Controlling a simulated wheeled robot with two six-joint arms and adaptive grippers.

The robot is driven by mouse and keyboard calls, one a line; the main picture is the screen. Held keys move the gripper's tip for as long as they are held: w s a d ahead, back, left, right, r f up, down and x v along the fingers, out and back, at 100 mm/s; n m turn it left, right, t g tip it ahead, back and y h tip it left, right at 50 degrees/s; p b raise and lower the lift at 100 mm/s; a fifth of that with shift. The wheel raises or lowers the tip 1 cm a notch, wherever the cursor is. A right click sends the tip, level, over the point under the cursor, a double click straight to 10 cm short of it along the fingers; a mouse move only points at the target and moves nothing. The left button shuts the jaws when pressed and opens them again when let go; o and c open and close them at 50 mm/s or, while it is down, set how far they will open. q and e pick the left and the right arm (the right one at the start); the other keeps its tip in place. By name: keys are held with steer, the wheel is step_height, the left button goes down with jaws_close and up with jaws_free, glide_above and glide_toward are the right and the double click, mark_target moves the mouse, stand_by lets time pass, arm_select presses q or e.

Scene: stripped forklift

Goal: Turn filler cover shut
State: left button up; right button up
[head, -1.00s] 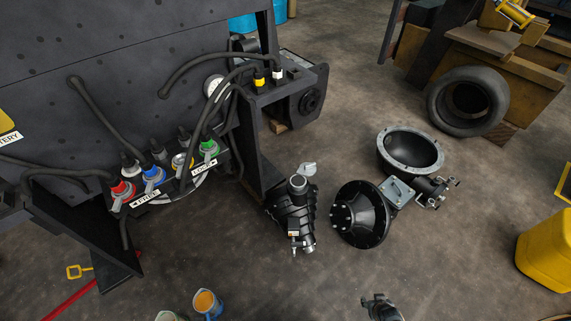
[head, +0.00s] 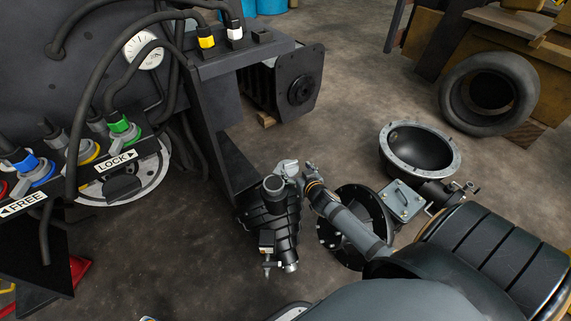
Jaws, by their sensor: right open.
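The filler cover (head: 286,168) is a small light-grey flap at the top of a black ribbed housing (head: 268,222) on the floor. It is swung off to the back right of the round filler neck (head: 274,187), whose dark mouth is uncovered. My right arm reaches in from the lower right. Its gripper (head: 306,175) is open, just right of the cover and neck, with its tips close to the cover. I cannot tell whether they touch it. My left gripper is not in view.
A black round flange (head: 340,228) lies right of the housing, partly behind my arm. A grey-rimmed bowl-shaped casing (head: 420,150) stands beyond it. The dark forklift frame (head: 215,110) with hoses, coloured couplings and a LOCK label (head: 115,161) fills the left. A tyre (head: 490,95) stands back right.

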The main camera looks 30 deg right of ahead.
mark_target(291, 164)
steer(key=b+x, duration=0.1)
steer(key=x, duration=0.5)
steer(key=shift+w+f, duration=0.25)
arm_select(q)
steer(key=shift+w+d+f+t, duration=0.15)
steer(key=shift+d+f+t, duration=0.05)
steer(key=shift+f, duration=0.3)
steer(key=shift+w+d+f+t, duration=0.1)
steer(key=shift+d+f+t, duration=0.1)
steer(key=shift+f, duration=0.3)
arm_select(e)
steer(key=c, duration=1.6)
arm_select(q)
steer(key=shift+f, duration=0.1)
arm_select(e)
jaws_close()
